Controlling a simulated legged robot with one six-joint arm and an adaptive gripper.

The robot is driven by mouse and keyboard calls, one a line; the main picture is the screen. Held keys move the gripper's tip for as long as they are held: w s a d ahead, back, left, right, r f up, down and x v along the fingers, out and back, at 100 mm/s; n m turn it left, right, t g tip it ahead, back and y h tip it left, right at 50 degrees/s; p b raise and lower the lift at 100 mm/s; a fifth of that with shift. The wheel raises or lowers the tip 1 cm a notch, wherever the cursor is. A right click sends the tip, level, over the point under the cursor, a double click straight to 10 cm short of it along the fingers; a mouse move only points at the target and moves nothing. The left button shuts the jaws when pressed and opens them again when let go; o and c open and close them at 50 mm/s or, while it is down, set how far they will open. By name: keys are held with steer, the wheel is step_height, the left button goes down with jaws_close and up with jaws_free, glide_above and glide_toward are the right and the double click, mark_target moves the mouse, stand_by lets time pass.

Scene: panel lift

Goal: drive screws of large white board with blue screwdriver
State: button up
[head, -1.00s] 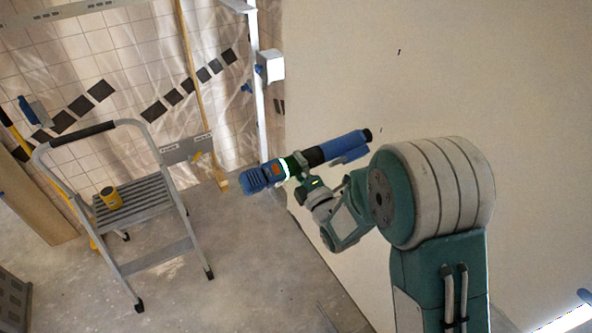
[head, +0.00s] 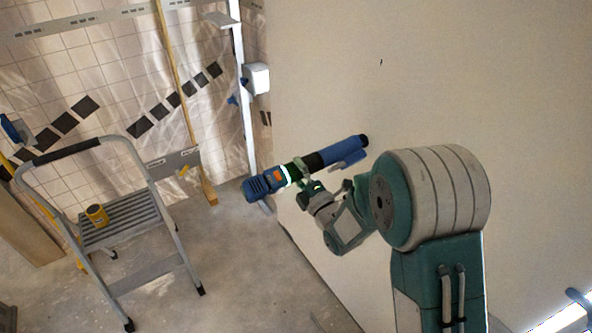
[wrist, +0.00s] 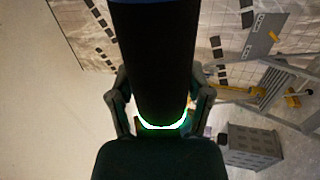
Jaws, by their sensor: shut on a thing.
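The large white board (head: 440,85) fills the right side of the head view as an upright panel. A small dark mark, perhaps a screw (head: 381,62), shows on its upper part. My gripper (head: 303,172) is shut on the blue screwdriver (head: 340,151), a long powered tool with a black middle and a glowing ring. Its thin end points up and right, in front of the board; I cannot tell whether it touches. In the wrist view the dark body of the screwdriver (wrist: 155,60) lies between the two fingers and hides much of the view.
A grey step ladder (head: 120,205) with a yellow can (head: 96,215) on it stands at the left. A metal post with a white box (head: 256,78) stands near the board's left edge. A wooden pole (head: 180,100) leans on the tiled wall. The floor (head: 235,270) between is clear.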

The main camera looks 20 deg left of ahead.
steer(key=shift+w+d+r, duration=0.25)
steer(key=shift+w+d, duration=0.55)
steer(key=shift+w, duration=0.05)
stand_by(3.1)
steer(key=shift+s+a, duration=0.1)
stand_by(0.4)
steer(key=shift+s+a, duration=1.5)
steer(key=shift+s, duration=0.2)
step_height(320, 180, up, 22)
steer(key=w+d, duration=0.1)
steer(key=w, duration=0.1)
steer(key=shift+d, duration=0.3)
stand_by(0.3)
